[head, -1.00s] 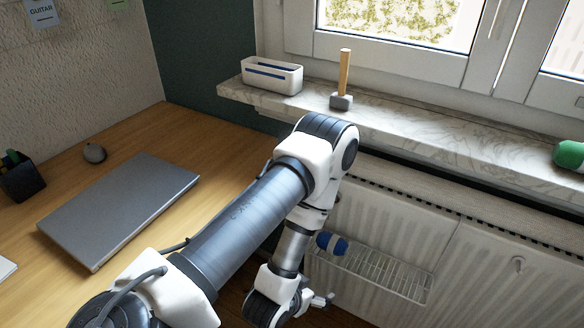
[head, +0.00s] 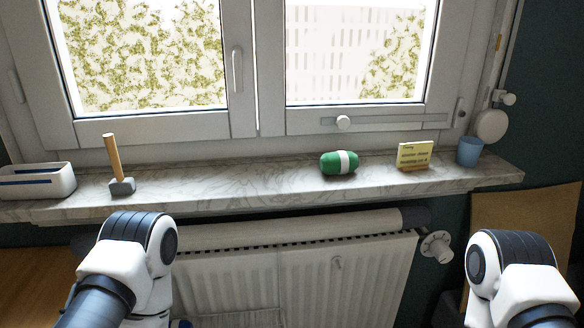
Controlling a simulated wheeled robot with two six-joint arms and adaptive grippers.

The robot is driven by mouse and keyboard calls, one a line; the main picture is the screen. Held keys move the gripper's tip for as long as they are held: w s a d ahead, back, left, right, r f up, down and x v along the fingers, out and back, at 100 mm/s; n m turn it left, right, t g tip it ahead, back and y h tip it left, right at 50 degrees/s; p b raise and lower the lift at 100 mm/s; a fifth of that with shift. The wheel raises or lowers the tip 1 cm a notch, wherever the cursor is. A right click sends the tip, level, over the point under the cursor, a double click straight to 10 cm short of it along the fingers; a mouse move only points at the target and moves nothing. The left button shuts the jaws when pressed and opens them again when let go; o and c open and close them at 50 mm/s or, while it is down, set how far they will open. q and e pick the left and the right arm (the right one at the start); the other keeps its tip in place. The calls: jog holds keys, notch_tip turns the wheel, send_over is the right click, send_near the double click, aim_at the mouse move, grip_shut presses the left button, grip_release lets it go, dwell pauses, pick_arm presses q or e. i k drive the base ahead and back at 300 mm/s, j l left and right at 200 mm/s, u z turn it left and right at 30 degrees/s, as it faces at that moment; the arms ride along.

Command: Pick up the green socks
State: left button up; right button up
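The green socks (head: 328,164) are a rolled green bundle with a white band. They lie on the marble windowsill (head: 262,186), right of its middle, below the window. Both of my arms show at the bottom of the head view, one at the left and one at the right. Both grippers are below the frame and out of sight. Nothing touches the socks.
On the sill stand a white bin (head: 40,181), a hammer (head: 122,184) standing on its head, a yellow note (head: 414,156) just right of the socks and a blue cup (head: 469,152). A radiator (head: 345,280) with a valve knob (head: 437,246) is below.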

aim_at(341, 162)
jog(key=k+l+z, duration=0.1)
jog(key=l+z, duration=0.2)
jog(key=l, duration=0.35)
jog(key=k+l+z, duration=0.1)
jog(key=l+z, duration=0.2)
jog(key=l, duration=0.4)
jog(key=i+j, duration=0.4)
